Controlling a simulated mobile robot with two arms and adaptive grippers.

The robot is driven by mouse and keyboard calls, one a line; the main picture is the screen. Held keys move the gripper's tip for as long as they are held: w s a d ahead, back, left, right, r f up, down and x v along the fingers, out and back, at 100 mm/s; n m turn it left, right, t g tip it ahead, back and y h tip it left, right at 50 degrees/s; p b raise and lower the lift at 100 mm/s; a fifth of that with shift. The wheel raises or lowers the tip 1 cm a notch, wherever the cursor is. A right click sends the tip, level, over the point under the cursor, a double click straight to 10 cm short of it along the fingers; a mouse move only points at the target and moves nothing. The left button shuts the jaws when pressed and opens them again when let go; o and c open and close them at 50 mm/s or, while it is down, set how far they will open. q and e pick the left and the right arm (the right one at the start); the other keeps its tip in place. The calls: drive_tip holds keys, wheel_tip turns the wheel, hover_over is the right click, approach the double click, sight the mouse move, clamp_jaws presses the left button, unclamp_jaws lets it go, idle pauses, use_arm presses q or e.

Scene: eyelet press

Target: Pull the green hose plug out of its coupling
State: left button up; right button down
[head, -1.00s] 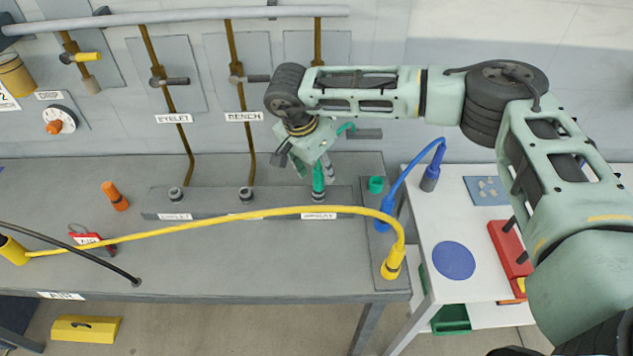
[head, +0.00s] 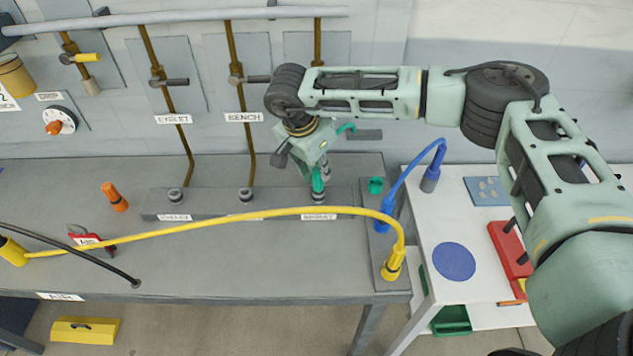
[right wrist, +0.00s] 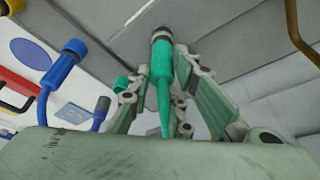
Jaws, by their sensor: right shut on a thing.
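The green hose plug (head: 318,184) stands upright at the grey coupling (head: 318,198) at the right end of the bench's coupling strip (head: 284,204). In the right wrist view the green plug (right wrist: 161,66) has a wide collar and a tapering tail, and its collar end meets the grey coupling ring (right wrist: 161,34). My right gripper (head: 316,172) comes down from above and is shut on the plug, with one finger on either side of it. The fingers partly hide the plug in the head view. My left gripper is not in view.
A yellow hose (head: 240,217) arcs in front of the strip to a yellow plug (head: 392,266). A blue hose (head: 410,168) and a green cap-like socket (head: 376,185) are to the right. An orange plug (head: 114,196) stands at left. Pipes with valve handles (head: 170,82) line the wall behind.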

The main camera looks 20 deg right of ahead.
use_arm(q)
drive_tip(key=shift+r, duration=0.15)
use_arm(e)
drive_tip(key=shift+r, duration=0.65)
drive_tip(key=shift+r, duration=0.1)
drive_tip(key=shift+r+p, duration=1.55)
drive_tip(key=shift+r, duration=1.3)
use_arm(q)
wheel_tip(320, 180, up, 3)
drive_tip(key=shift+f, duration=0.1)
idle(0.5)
